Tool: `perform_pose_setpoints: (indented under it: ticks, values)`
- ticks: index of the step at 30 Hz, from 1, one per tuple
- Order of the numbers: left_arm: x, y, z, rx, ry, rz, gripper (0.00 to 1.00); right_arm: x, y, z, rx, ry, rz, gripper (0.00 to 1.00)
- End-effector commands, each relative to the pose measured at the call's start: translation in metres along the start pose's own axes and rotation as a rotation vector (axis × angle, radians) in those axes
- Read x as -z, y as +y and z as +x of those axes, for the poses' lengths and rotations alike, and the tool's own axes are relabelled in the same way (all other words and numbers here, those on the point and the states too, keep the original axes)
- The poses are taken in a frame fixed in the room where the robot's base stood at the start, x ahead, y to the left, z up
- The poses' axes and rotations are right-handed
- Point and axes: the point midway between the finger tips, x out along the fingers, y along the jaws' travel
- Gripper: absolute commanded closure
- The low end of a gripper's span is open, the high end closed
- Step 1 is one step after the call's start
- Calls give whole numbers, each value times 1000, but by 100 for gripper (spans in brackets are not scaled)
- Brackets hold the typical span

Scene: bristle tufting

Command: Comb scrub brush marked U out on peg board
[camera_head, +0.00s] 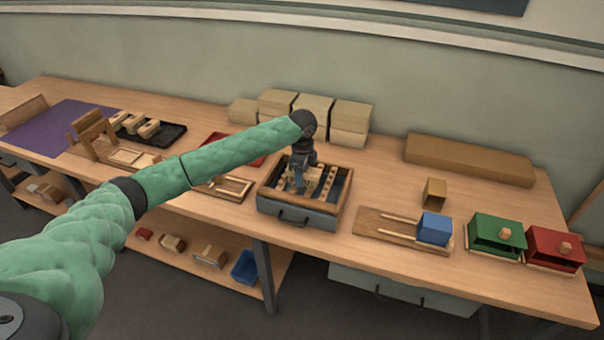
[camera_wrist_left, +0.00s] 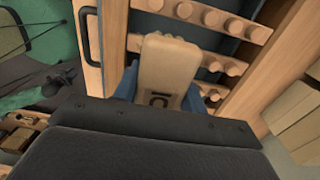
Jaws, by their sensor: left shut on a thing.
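A pale wooden scrub brush (camera_wrist_left: 168,65) with a dark U-like mark, upside down in the left wrist view, is between the blue fingers of my left gripper (camera_wrist_left: 162,92). In the head view my left gripper (camera_head: 299,178) reaches down into a wooden-rimmed grey box over the peg board. The peg board (camera_head: 328,184) has wooden strips with rows of round pegs (camera_wrist_left: 232,27). The brush is over or beside these rows; I cannot tell whether it touches them. My right gripper is not in view.
A board with a blue block (camera_head: 434,229), a green box (camera_head: 496,238) and a red box (camera_head: 555,250) stand to the right. A black tray (camera_head: 168,136) with several brushes and a purple mat (camera_head: 58,127) lie left. Pale blocks (camera_head: 313,115) stand behind.

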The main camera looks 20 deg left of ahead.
Motion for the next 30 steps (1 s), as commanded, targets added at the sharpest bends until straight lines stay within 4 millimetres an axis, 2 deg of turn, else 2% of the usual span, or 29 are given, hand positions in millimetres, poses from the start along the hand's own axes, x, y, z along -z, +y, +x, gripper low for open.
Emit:
perform_pose_setpoints:
  ticks: [8,24,30]
  values:
    - [0,-2,1,0,0,0,77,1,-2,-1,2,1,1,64]
    - [1,-35,0,0,1,0,77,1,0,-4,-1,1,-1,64]
    - [0,-40,-1,0,1,1,77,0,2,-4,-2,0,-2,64]
